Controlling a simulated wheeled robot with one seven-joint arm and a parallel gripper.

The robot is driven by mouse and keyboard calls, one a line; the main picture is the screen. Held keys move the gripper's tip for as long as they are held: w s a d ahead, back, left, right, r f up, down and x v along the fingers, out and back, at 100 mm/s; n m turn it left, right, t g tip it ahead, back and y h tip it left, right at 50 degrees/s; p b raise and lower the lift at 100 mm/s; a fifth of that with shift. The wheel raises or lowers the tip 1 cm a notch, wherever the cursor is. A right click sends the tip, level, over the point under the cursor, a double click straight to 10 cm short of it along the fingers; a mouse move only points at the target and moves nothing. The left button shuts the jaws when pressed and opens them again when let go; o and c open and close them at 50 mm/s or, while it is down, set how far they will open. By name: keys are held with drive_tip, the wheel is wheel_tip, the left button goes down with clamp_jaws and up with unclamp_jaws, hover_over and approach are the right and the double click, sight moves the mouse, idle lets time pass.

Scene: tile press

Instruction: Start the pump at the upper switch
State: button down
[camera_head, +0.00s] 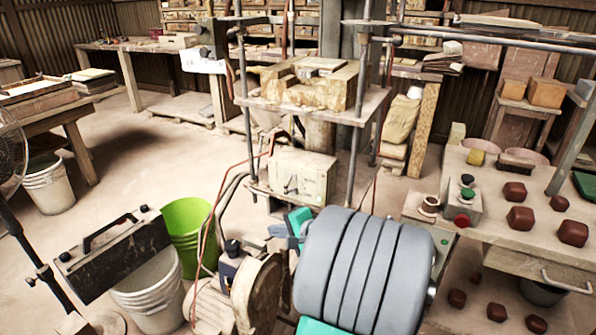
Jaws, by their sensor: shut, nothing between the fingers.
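A pale, worn control box (301,176) is fixed low on the press frame, near the middle of the picture. Small dark switch levers (290,185) stand out from its front, one a little above the other; their exact positions are too small to tell. My gripper (279,231) shows just below and in front of the box, left of my large grey ribbed arm link. It appears shut and empty, apart from the switches. My arm hides part of the wrist and the area to the right below the box.
The press table (376,104) carries a dusty mould block (310,88) above the box, between upright rods. A red hose hangs left of the box. A button box (461,205) and several red-brown blocks are on the right bench (492,224). A green bucket (187,232) stands at left.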

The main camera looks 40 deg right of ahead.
drive_tip(key=s+d+r+m+t+h, duration=0.1)
drive_tip(key=s+d+r+m, duration=0.1)
drive_tip(key=d, duration=0.3)
drive_tip(key=s+d+r+m+t+h+p, duration=0.1)
drive_tip(key=s+d+r+m+t+h, duration=0.1)
drive_tip(key=s+d+r+m, duration=0.1)
wheel_tip(320, 180, up, 2)
drive_tip(key=shift+s+d+r+m, duration=0.1)
drive_tip(key=shift+s+d+m, duration=0.35)
drive_tip(key=shift+d, duration=0.7)
drive_tip(key=shift+w, duration=0.15)
approach(291, 176)
drive_tip(key=w+f, duration=0.4)
drive_tip(key=w, duration=0.1)
drive_tip(key=shift+w+f+b, duration=0.1)
drive_tip(key=shift+f+b, duration=0.1)
drive_tip(key=shift+b, duration=0.1)
drive_tip(key=shift+a+r+p, duration=0.1)
drive_tip(key=shift+r+p, duration=0.15)
drive_tip(key=shift+p, duration=0.55)
drive_tip(key=shift+m, duration=0.25)
